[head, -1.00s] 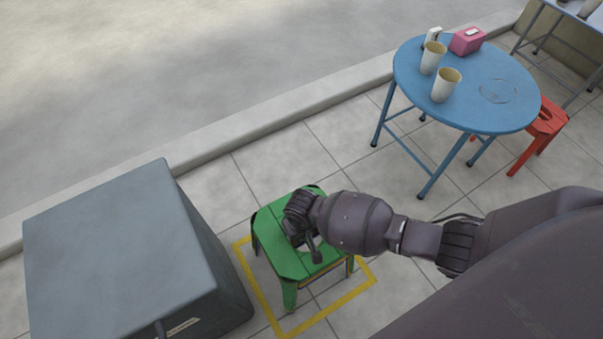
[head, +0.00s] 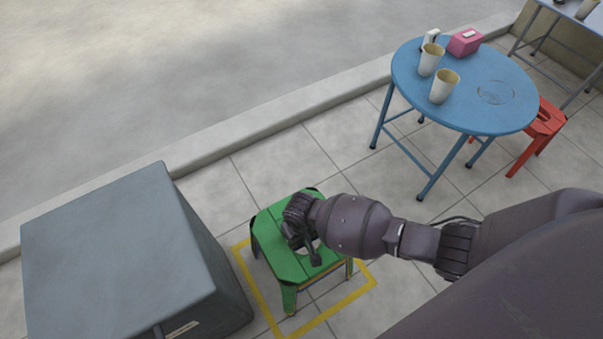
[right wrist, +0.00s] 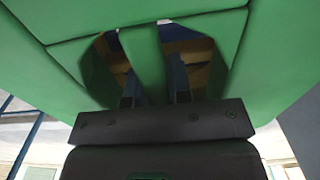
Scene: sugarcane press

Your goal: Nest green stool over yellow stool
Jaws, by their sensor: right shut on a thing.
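The green stool (head: 277,231) stands upright, or nearly so, within the yellow square outline on the pavement in the head view. I cannot tell whether its feet touch the ground. My right gripper (head: 307,250) is at the top of its seat, coming in from the right. In the right wrist view the gripper (right wrist: 155,92) is shut on the bar (right wrist: 145,55) between the seat's two openings. Tan and blue patches show through these openings, but I cannot tell what they are. My left gripper is out of view.
A large grey box (head: 100,245) stands close to the left of the green stool. A blue round table (head: 465,100) with two cups and a pink box is at the upper right, beside a red stool (head: 545,122). The pavement between is clear.

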